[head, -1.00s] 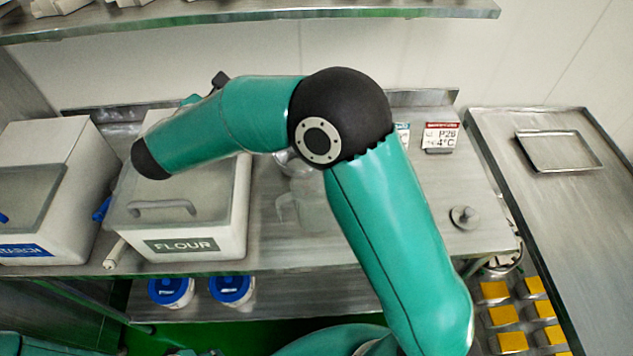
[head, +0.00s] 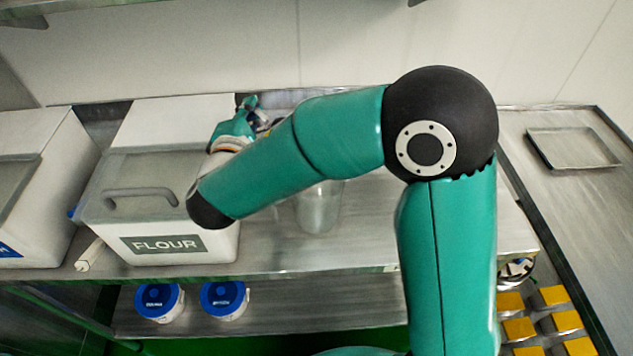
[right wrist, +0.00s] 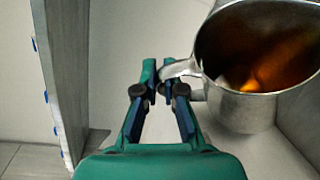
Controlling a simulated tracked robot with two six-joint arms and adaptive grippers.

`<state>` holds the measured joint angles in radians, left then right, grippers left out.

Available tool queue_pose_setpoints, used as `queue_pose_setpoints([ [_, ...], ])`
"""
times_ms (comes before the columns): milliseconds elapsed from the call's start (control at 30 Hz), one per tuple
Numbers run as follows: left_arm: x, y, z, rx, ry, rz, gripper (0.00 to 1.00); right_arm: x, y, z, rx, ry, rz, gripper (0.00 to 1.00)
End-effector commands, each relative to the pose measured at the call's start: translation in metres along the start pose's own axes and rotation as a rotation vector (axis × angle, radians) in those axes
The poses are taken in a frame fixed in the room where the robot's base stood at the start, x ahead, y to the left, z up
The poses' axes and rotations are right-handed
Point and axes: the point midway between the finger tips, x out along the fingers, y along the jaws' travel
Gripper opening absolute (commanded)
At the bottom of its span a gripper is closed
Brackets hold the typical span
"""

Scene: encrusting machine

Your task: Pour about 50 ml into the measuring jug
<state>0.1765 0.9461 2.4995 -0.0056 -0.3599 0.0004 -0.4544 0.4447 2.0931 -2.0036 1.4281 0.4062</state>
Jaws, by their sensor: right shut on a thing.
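My right gripper (right wrist: 161,82) is shut on the handle of a steel pitcher (right wrist: 240,108). In the right wrist view the pitcher holds amber-brown liquid (right wrist: 262,50), and its mouth faces the camera. In the head view my right gripper (head: 258,116) shows small behind the flour bin's right edge and my forearm; the pitcher is mostly hidden there. The clear measuring jug (head: 319,212) stands on the steel table, its upper part covered by my right forearm. I cannot see any liquid in it. My left gripper is out of view.
The flour bin (head: 106,233) stands left of the jug, with another white bin (head: 48,235) further left. A side table with a shallow tray (head: 574,149) is at the right. Blue-lidded tubs (head: 224,297) sit on the lower shelf. Table in front of the jug is clear.

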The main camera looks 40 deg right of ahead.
Motion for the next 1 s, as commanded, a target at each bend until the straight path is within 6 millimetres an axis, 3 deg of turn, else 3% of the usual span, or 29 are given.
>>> queue_pose_setpoints([
  [300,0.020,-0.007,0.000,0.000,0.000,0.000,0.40,-0.005,-0.004,0.011,0.150,-0.007,0.065,0.00],
  [1000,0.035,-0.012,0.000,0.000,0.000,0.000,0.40,-0.009,-0.010,0.020,0.271,-0.014,0.114,0.00],
])
